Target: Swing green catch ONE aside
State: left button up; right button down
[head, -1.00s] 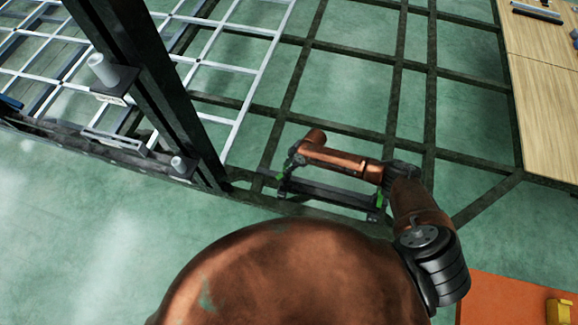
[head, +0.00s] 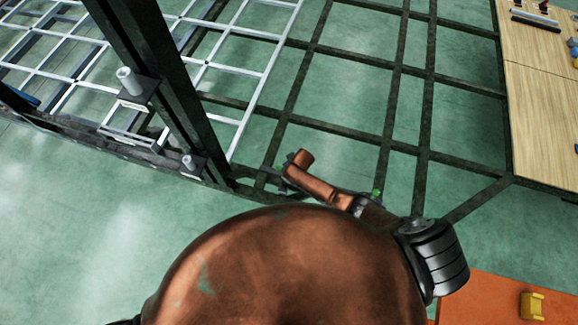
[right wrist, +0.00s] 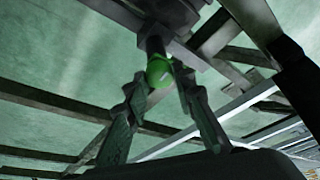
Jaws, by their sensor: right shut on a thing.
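In the right wrist view a green catch (right wrist: 159,72) with a small pale mark sits on a dark post under a dark frame member. My right gripper (right wrist: 162,80) has its two fingers on either side of it and is shut on it. In the head view small green parts show by my right forearm: one at its left end (head: 279,168) and one to its right (head: 376,193). My arm covers most of that spot, and the right fingers cannot be made out there. I cannot read which catch is ONE. My left gripper is not in view.
A dark chassis frame (head: 345,132) spans the middle over a green floor. A dark upright post (head: 160,75) with pale cylinders beside it stands left, near a white grid (head: 225,68). A wooden board (head: 540,105) is at right, an orange surface (head: 480,300) at lower right.

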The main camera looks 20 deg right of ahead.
jog(key=shift+a+m, duration=0.1)
jog(key=shift+m, duration=0.5)
jog(key=shift+h, duration=0.3)
jog(key=c, duration=1.6)
grip_release()
jog(key=shift+v, duration=6)
jog(key=shift+s, duration=0.1)
